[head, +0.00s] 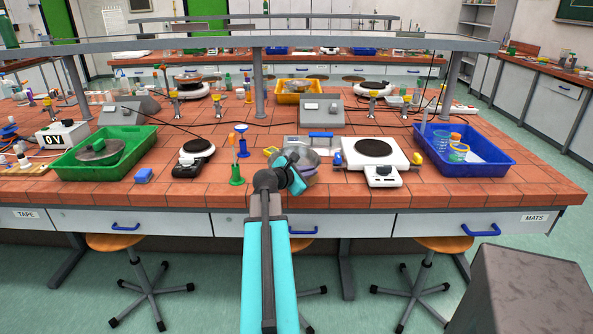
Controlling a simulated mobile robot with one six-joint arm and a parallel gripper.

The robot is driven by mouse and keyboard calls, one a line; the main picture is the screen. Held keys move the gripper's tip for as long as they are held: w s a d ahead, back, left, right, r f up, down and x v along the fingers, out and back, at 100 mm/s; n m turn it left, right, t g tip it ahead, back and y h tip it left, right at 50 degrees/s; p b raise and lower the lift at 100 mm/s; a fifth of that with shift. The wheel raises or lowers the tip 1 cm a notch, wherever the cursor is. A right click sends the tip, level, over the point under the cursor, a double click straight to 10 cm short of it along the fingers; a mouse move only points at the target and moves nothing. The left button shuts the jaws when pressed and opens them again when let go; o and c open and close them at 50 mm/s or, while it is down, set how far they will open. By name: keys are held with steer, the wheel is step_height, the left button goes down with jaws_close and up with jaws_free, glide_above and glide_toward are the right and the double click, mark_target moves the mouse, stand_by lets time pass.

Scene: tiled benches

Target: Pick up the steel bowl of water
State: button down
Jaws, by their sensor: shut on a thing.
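The steel bowl (305,160) is at the front middle of the tiled bench, largely behind the end of my arm. My gripper (294,178) is at the near side of the bowl and shut on it. My wrist hides the fingertips and much of the bowl. I cannot see the water, and I cannot tell whether the bowl rests on the bench or is lifted.
Right of the bowl is a white hotplate (375,154); beyond that is a blue tray (494,160). To the left are a green stand (237,168), a small black-topped scale (194,158) and a green tray (68,172). A shelf (330,44) spans above. Stools stand below.

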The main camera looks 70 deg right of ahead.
stand_by(0.4)
steer(key=shift+r, duration=1.8)
steer(key=s+a+b, duration=0.1)
steer(key=a+b, duration=0.2)
steer(key=a, duration=0.5)
steer(key=shift+a+r, duration=0.15)
steer(key=shift+r, duration=0.05)
steer(key=shift+b, duration=0.55)
steer(key=s+a+r+b, duration=0.1)
steer(key=a+b, duration=0.6)
steer(key=b, duration=0.7)
steer(key=shift+a+b, duration=0.2)
steer(key=shift+b, duration=0.2)
